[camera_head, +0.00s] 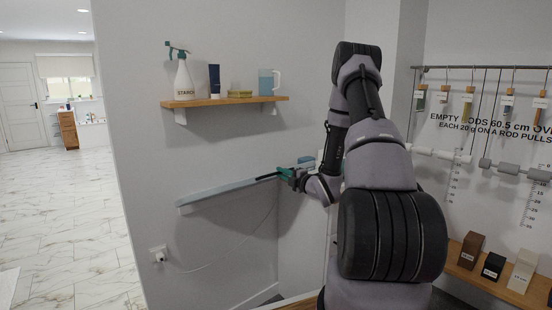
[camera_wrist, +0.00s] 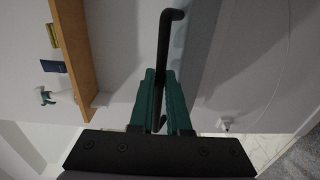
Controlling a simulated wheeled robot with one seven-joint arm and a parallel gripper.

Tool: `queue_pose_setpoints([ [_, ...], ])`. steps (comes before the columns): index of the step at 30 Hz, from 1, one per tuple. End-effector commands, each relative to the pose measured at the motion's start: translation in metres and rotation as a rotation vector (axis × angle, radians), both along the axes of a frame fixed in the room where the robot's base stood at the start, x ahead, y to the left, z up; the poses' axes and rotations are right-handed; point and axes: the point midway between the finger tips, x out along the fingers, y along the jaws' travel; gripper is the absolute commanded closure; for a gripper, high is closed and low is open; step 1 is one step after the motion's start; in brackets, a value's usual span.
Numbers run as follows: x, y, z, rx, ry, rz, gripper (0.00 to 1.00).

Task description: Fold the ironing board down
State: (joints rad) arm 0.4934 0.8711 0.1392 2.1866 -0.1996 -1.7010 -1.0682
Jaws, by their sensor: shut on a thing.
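The ironing board (camera_head: 222,192) is a long, narrow pale blue panel at the wall in the head view. It shows as a thin strip slanting up to the right, with a blue part (camera_head: 306,160) at its right end. My gripper (camera_head: 284,174), with green fingers, is at the board's right half. In the wrist view my gripper (camera_wrist: 161,75) is shut on a black bent bar (camera_wrist: 163,48), which runs alongside a grey band that looks like the board (camera_wrist: 216,45). My arm hides the area right of the board. I cannot tell how far the board is tilted.
A wooden shelf (camera_head: 225,102) above the board holds a starch spray bottle (camera_head: 183,78), a dark blue item and a jug (camera_head: 268,83). A wall socket (camera_head: 159,254) with a plugged cord is below. Hanging rods and a block shelf (camera_head: 490,280) are at right. Open tiled floor lies left.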

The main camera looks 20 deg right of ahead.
Motion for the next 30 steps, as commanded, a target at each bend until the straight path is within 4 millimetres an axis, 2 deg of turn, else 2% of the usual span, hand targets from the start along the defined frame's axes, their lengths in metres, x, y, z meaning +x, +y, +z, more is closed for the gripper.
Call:
queue_pose_setpoints([
  [1,-0.003,0.001,-0.013,0.017,-0.023,0.003,1.00],
  [6,-0.013,-0.002,-0.043,0.044,-0.112,0.003,1.00],
  [13,-0.020,-0.003,-0.071,0.069,-0.200,0.007,1.00],
  [19,-0.023,-0.003,-0.083,0.081,-0.241,0.008,1.00],
  [30,-0.023,-0.003,-0.088,0.084,-0.258,0.010,1.00],
])
